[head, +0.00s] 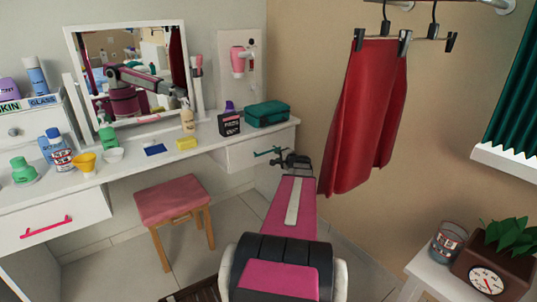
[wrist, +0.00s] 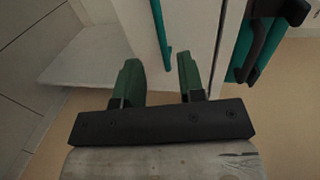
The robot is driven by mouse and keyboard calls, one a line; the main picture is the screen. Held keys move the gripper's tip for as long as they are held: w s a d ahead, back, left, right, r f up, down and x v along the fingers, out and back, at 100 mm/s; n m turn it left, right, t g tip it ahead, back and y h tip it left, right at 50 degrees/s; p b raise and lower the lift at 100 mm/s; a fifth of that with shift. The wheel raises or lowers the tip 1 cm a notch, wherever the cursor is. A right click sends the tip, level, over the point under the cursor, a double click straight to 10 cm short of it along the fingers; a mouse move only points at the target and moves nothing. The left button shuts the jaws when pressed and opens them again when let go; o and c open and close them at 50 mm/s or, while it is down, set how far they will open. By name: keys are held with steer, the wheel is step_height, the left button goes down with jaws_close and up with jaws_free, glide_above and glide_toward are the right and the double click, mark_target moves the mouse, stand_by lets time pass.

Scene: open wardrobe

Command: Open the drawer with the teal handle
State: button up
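The teal handle (head: 269,151) is a thin bar on the white front of the right-hand drawer (head: 243,155), under the right end of the vanity top. The drawer looks shut. My gripper (head: 291,160) is near the right end of this drawer front, to the right of the handle. In the wrist view my gripper (wrist: 158,62) has its two green fingers apart with nothing between them. There the teal handle (wrist: 162,35) runs upward from the gap between the fingertips; it appears ahead of them, apart from both. I cannot tell the exact distance.
A teal case (head: 267,113) stands on the vanity top above the drawer. A second drawer has a pink handle (head: 46,227). A pink stool (head: 172,201) stands at left. A red garment (head: 365,115) hangs close at right.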

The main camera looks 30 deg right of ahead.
mark_target(268, 152)
steer(key=x, duration=0.9)
steer(key=shift+w+f, duration=0.1)
steer(key=shift+w, duration=0.15)
jaws_close()
